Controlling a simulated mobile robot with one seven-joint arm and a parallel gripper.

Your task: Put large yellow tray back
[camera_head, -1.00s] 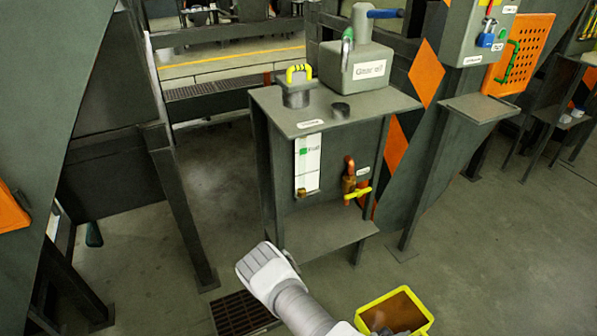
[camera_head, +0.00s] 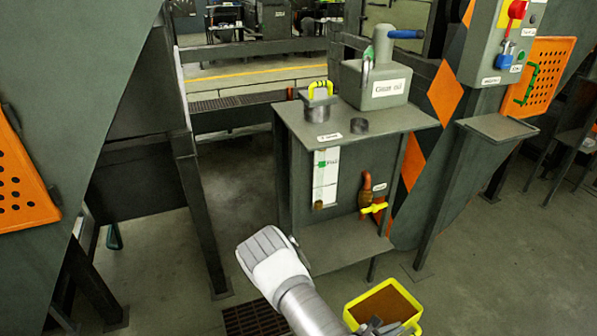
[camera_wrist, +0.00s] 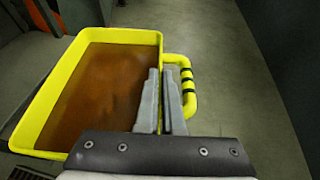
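The large yellow tray (camera_head: 357,304) is at the bottom of the head view, off the floor, with brown contents or a brown inner surface. It fills the left of the wrist view (camera_wrist: 86,35), roughly level. My gripper (camera_wrist: 162,75) is shut on its side wall, one finger inside the tray and the other between the wall and the yellow handle (camera_wrist: 187,85) with black bands. In the head view my gripper (camera_head: 376,325) shows only partly at the tray's near edge.
A grey cabinet (camera_head: 345,190) with a lower shelf (camera_head: 340,248), a gauge and a yellow-handled tap (camera_head: 373,208) stands ahead. Metal posts (camera_head: 198,205) stand left. Floor (camera_head: 510,270) is clear on the right.

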